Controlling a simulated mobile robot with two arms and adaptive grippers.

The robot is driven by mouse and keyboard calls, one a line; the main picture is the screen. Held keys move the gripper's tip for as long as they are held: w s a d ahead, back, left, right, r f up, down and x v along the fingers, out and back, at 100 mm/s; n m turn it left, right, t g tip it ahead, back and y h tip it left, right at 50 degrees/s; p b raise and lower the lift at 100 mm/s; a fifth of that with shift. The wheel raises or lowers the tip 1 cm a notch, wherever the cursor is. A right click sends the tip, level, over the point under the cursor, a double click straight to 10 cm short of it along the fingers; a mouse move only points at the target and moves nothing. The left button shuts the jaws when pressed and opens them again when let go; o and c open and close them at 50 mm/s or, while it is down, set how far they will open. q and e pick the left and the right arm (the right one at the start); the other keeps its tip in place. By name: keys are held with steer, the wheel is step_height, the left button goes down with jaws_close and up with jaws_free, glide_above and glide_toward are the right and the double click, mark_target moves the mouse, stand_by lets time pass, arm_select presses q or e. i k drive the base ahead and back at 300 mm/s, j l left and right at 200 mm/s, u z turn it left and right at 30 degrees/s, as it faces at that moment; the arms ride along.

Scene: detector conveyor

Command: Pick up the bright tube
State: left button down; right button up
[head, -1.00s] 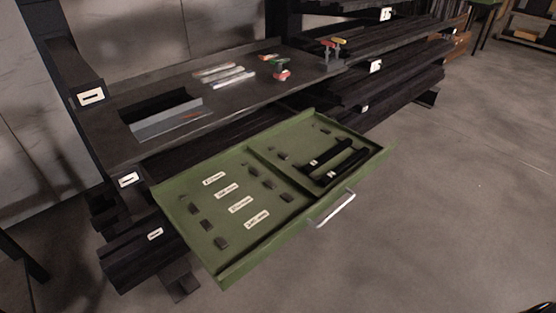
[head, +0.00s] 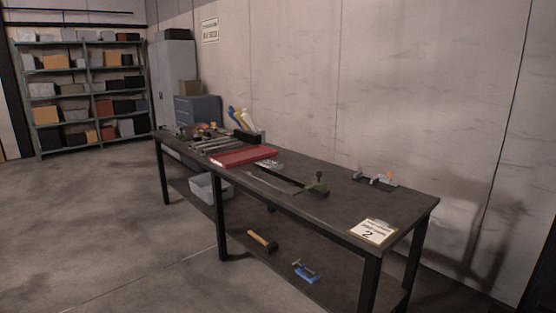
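Neither of my grippers is in the head view. I cannot pick out a bright tube for certain. Several thin grey bars or tubes (head: 210,144) lie side by side on the far left part of a long dark workbench (head: 345,208), but they are too small to tell apart. A red flat case or tray (head: 243,156) lies on the bench just in front of them.
A clipboard with a "2" (head: 373,231) lies at the bench's near right end. Small fixtures (head: 375,181) stand near its back edge. A hammer (head: 262,240), a blue tool (head: 305,271) and a pale bin (head: 211,188) are below. Shelving (head: 85,90) stands back left; floor at left is clear.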

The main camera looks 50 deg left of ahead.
mark_target(166, 130)
steer(key=i+j+u, duration=0.1)
steer(key=j+u, duration=0.25)
steer(key=i+j+u, duration=0.2)
steer(key=j+u, duration=0.15)
steer(key=i+j+u, duration=0.2)
steer(key=j+u, duration=0.15)
steer(key=j, duration=0.15)
steer(key=i+j+u, duration=0.8)
steer(key=i+u, duration=0.25)
steer(key=i+j+u, duration=0.1)
steer(key=i+u, duration=0.25)
